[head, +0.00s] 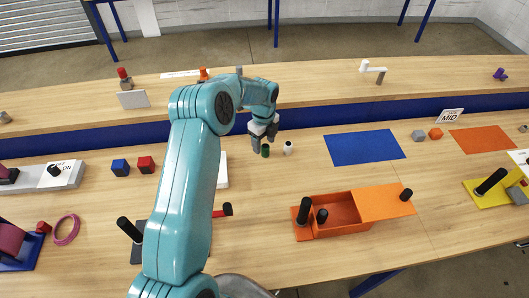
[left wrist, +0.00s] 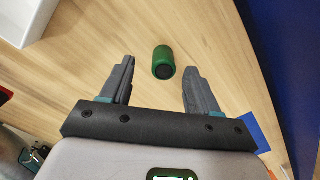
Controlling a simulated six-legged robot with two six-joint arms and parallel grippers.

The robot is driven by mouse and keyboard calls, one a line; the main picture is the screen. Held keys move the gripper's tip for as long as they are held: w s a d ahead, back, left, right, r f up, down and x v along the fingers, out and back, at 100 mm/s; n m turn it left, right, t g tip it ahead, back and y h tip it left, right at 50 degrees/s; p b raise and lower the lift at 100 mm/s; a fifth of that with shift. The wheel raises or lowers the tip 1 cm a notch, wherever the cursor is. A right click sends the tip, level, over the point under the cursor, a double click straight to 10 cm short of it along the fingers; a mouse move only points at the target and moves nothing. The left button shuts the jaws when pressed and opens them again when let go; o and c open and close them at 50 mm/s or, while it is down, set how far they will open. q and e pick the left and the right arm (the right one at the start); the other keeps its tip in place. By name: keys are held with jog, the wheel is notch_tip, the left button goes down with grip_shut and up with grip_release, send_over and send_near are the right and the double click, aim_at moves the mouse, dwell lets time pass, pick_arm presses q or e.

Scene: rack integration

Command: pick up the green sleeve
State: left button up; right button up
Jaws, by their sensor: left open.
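The green sleeve (left wrist: 163,60) stands on the wooden table, a short dark green cylinder with a dark hollow end. In the left wrist view it is ahead of and between the two open fingers of my left gripper (left wrist: 158,85), apart from both. In the head view the green sleeve (head: 265,151) shows small, just below my left gripper (head: 262,141), which points down over the table. The right gripper does not show in either view.
A blue mat (head: 365,147) lies to the right. An orange box (head: 345,228) with black-topped parts is nearer. A raised shelf with a blue front (head: 330,115) runs behind.

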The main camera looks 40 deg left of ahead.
aim_at(265, 146)
pick_arm(q)
jog(key=f, duration=0.1)
jog(key=f+b, duration=0.1)
jog(key=f, duration=0.2)
jog(key=shift+w+f, duration=0.1)
jog(key=shift+w, duration=0.2)
jog(key=shift+w+d+f, duration=0.15)
jog(key=shift+f, duration=0.15)
jog(key=shift+d+r, duration=0.1)
jog(key=shift+r, duration=0.05)
jog(key=shift+s+r, duration=0.15)
jog(key=shift+s, duration=0.25)
jog(key=c, duration=0.9)
jog(key=shift+w, duration=0.3)
jog(key=shift+c, duration=1)
jog(key=shift+s, duration=0.1)
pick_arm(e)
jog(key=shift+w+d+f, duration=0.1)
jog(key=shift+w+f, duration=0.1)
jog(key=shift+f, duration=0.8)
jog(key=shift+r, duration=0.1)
